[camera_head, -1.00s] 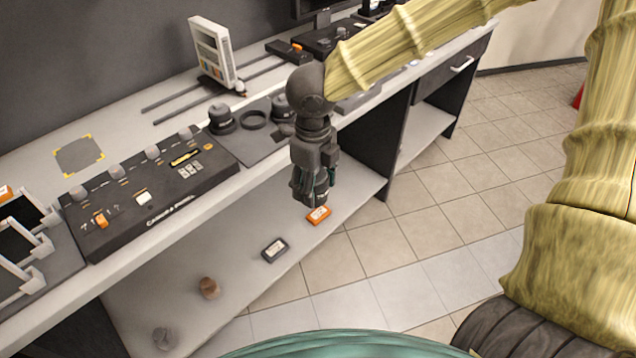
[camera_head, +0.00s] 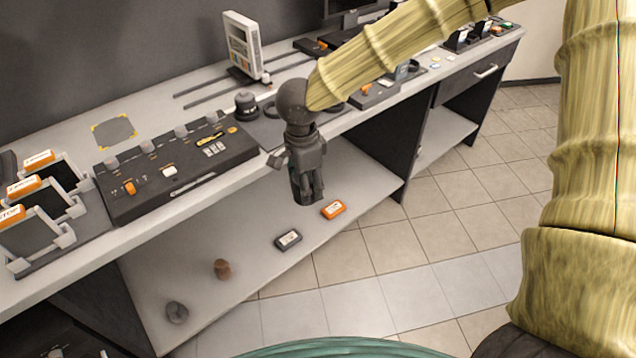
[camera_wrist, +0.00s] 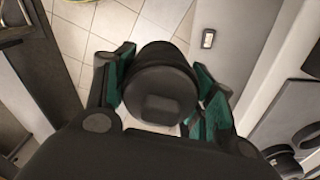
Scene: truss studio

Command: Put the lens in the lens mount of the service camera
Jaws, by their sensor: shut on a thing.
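A black, round lens (camera_wrist: 160,88) sits between the teal-padded fingers of my gripper (camera_wrist: 163,80) in the wrist view. In the head view my gripper (camera_head: 307,198) hangs in front of the bench's front edge, above the lower shelf; the lens is not clear there. Another dark, stepped cylinder (camera_head: 246,106) stands on the bench behind my gripper, with a dark ring (camera_head: 271,109) beside it. I cannot make out the service camera or its lens mount in either view; my arm hides part of the bench.
A black control panel (camera_head: 150,185) lies on the bench left of my gripper, with card racks (camera_head: 42,250) farther left. A white upright chart (camera_head: 240,48) stands behind. The lower shelf holds an orange box (camera_head: 333,209) and a dark box (camera_head: 288,240). The tiled floor is clear.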

